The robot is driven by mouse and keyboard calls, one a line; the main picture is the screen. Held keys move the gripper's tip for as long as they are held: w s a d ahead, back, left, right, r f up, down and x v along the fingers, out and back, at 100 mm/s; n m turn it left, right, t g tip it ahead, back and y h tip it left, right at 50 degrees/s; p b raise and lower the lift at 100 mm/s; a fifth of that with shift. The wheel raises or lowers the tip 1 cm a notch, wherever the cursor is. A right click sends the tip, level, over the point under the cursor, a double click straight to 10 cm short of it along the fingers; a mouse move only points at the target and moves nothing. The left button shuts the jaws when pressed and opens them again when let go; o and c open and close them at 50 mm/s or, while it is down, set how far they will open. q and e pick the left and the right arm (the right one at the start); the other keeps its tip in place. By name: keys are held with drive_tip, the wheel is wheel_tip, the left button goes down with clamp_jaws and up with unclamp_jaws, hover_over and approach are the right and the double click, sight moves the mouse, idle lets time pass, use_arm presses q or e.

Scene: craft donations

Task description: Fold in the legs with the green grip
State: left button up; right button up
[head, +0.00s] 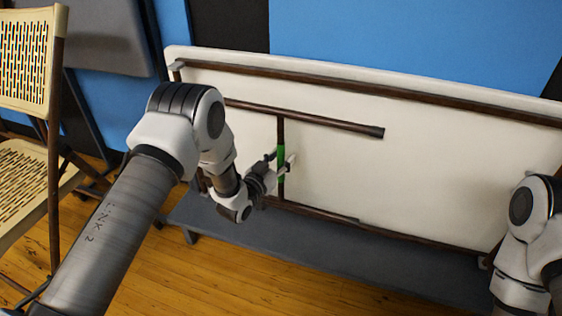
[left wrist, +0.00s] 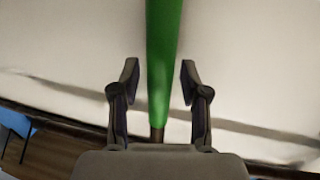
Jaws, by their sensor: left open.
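A white folding table (head: 430,135) stands on its side, its underside facing me, with brown metal rails. A brown T-shaped leg frame (head: 330,122) lies in front of the panel at its left half. Its upright bar carries a green grip (head: 281,165), which also shows in the left wrist view (left wrist: 162,60). My left gripper (head: 281,163) is at the green grip. In the left wrist view the open fingers (left wrist: 158,82) stand on either side of the grip, with a gap on both sides. My right arm shows at the right edge; its gripper is out of view.
The table rests on a low dark grey platform (head: 235,232) above a wooden floor (head: 120,270). A tan folding chair (head: 28,160) stands at the left. Blue and black wall panels (head: 400,35) are behind. The floor in front is clear.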

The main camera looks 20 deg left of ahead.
use_arm(q)
clamp_jaws()
drive_tip(key=shift+w+d+r, duration=0.1)
drive_tip(key=shift+w+r, duration=0.05)
drive_tip(key=shift+w, duration=0.25)
drive_tip(key=shift+w+n+y, duration=0.25)
drive_tip(key=shift+n+y, duration=0.05)
drive_tip(key=shift+y, duration=0.1)
unclamp_jaws()
drive_tip(key=v, duration=1.2)
drive_tip(key=shift+f, duration=0.25)
